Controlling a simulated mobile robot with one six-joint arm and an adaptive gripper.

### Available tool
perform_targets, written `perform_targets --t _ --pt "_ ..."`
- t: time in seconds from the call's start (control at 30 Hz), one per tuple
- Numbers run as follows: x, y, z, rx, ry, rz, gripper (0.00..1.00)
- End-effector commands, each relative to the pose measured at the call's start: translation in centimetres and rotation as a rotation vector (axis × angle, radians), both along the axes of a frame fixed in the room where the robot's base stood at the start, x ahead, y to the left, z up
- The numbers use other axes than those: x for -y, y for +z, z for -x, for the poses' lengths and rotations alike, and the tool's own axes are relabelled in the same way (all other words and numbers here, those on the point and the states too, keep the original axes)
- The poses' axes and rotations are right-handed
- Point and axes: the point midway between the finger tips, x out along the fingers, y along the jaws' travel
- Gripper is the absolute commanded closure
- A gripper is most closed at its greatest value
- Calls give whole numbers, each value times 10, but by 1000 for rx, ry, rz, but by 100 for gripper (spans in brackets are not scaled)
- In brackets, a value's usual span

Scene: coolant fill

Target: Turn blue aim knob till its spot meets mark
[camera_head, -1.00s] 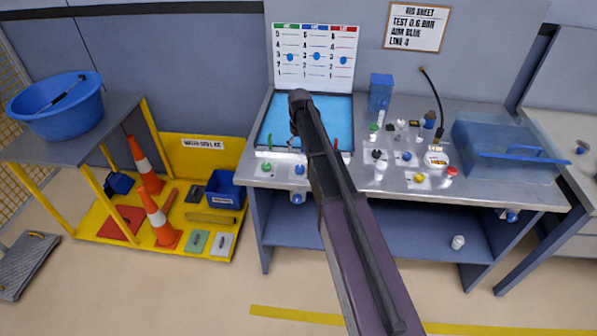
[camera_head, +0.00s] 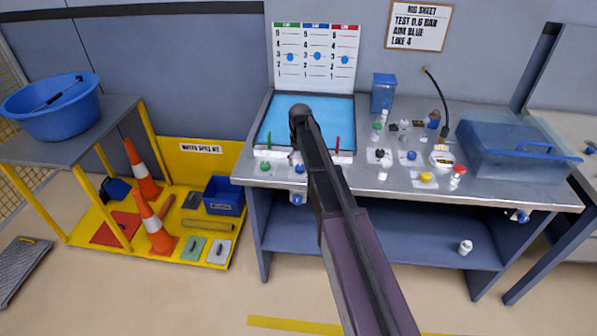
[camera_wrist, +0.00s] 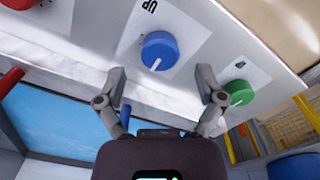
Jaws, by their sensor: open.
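The blue aim knob (camera_wrist: 160,50) sits on a white plate on the bench's front strip in the wrist view. An upside-down "UP" label (camera_wrist: 150,6) is on the plate; I cannot make out a separate mark. My gripper (camera_wrist: 162,86) is open and empty, its fingertips just short of the knob, one to each side. In the head view the knob (camera_head: 300,169) shows just beside my arm, and my gripper (camera_head: 297,158) is partly hidden by the arm.
A green knob (camera_wrist: 239,91) is close by my right fingertip in the wrist view, and a red knob (camera_wrist: 18,4) is at upper left. A gauge board (camera_head: 316,58) stands behind.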

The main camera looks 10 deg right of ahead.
Motion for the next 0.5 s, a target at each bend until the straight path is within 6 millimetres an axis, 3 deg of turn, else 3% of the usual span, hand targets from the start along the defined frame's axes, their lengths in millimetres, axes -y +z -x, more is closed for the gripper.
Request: perform_targets --t 0.2,0.5 --pt "0 -20 0 0 0 0 13" --pt "1 -30 0 0 -1 0 13"
